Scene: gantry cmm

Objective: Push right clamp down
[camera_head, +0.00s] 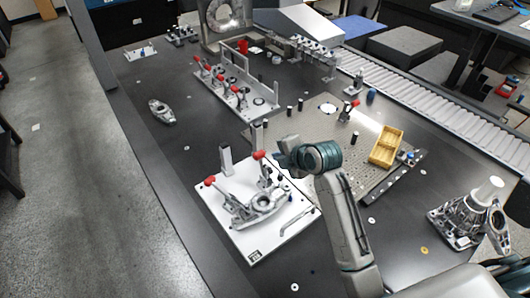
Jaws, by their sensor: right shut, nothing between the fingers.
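A white fixture plate (262,243) lies on the dark table and holds a grey metal part (252,211). Two toggle clamps with red tips stand on it. The right clamp's red tip (259,155) is raised at the upper end of its lever; the left clamp's red tip (210,181) is lower, by the plate's left edge. My right gripper (283,155) is shut and empty, just right of the right clamp's red tip in the picture. Whether they touch cannot be told. My left gripper is not in view.
A perforated plate (345,130) lies behind, with a yellow bin (387,146) on it. A white rack with several red-tipped clamps (236,90) stands farther back. A metal assembly (465,215) stands at the right. The table left of the fixture is mostly clear.

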